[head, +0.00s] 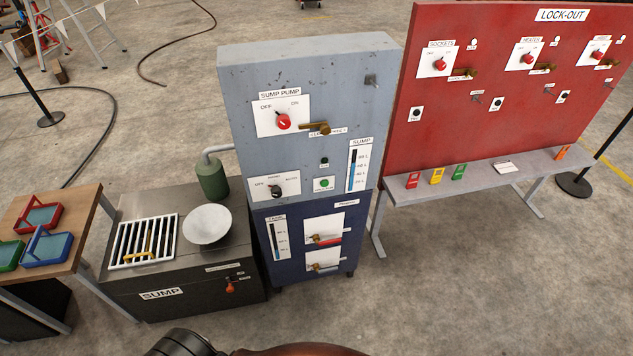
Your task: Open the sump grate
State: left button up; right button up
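The sump grate (121,246) is a white-framed panel of parallel bars at the left of the head view. It lies flat over the opening in the top of the dark sump box (190,288), so it looks closed. A yellow piece (145,252) shows at the bars; I cannot tell whether it lies on or below them. Neither of my grippers is in view. A dark rounded part and a brown rounded part show at the bottom edge.
A white funnel (207,225) and a green cylinder (211,178) stand right of the grate. The sump pump cabinet (345,80) rises to their right. A wooden table (84,203) with coloured trays is at left. The red lock-out board (480,110) stands at right. Floor in front is clear.

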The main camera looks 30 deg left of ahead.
aim_at(127, 264)
jog(key=u, duration=4.45)
jog(key=i, duration=0.9)
